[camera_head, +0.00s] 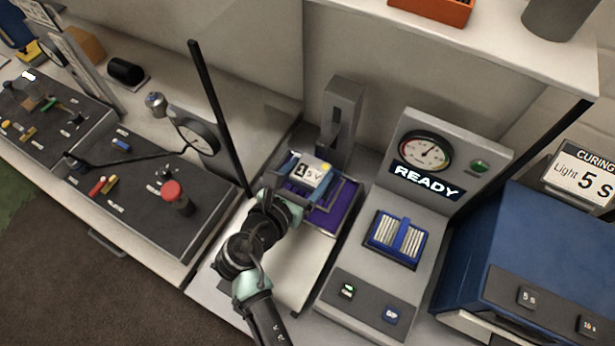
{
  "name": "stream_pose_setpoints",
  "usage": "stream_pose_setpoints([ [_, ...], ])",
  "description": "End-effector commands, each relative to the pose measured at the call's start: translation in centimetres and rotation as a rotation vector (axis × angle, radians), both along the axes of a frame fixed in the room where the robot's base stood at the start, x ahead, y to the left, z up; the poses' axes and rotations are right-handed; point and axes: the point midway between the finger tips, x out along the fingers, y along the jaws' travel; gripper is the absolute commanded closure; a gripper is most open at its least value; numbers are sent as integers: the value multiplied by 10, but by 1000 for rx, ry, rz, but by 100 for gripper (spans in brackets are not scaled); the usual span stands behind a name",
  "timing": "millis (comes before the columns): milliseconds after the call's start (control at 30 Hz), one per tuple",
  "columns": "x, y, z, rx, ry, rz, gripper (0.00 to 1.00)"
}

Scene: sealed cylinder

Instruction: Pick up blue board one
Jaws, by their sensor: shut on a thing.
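A small blue board with a white label marked "1" (309,174) is at the middle of the head view, above a purple pad (334,215) in a dark tray. My gripper (289,187) reaches it from the lower left and is shut on it. The fingers and the board's lower part are partly hidden, so I cannot tell whether the board touches the pad.
A grey upright post (342,112) stands just behind the board. Right of it is a grey console with a gauge and a READY display (426,181). A blue curing box (540,250) is at far right. Black tool trays (150,205) lie left.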

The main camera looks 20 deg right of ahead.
Motion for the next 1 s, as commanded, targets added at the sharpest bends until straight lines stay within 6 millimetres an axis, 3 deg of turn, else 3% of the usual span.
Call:
stream_pose_setpoints([
  [400, 1, 0, 96, 0, -8, 2, 90],
  [633, 1, 0, 134, 0, -6, 1, 90],
  [767, 0, -1, 128, -2, 2, -1, 90],
  [1000, 0, -1, 74, -1, 5, 1, 90],
])
